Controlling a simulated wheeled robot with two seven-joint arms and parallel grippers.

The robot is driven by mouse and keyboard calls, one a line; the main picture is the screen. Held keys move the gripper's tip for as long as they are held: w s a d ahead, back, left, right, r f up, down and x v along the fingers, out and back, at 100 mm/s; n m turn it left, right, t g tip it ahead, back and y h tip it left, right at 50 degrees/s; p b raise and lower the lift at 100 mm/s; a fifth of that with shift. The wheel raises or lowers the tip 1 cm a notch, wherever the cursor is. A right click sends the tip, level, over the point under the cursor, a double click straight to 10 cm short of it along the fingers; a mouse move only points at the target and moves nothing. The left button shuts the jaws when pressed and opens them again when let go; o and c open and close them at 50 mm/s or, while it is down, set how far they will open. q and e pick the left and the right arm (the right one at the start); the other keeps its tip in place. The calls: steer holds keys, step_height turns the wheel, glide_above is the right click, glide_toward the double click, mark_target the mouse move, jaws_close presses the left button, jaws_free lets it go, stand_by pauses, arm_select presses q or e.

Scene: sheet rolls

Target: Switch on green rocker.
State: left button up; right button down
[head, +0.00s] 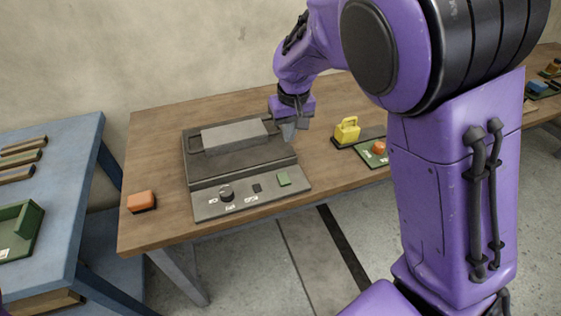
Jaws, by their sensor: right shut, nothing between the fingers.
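A dark grey machine (240,160) lies on the wooden table, with a light grey block across its top. Its sloped front panel (210,209) carries a green square control (284,179) near the right end, which looks like the green rocker. Its on or off position is too small to tell. My right gripper (289,132) is shut and empty, pointing down by the machine's back right corner, behind the green control and apart from it. My left gripper is out of view.
The panel also has a black knob (226,193) and a dark square control (257,188). An orange block (141,201) lies left of the machine. A yellow object (346,130) and a green tray with an orange button (379,147) stand right. A blue table (80,170) is at left.

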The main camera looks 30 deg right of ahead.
mark_target(285, 171)
steer(key=f, duration=0.4)
steer(key=w+f, duration=0.1)
steer(key=f, duration=0.9)
steer(key=shift+w+d, duration=0.2)
steer(key=shift+d, duration=0.05)
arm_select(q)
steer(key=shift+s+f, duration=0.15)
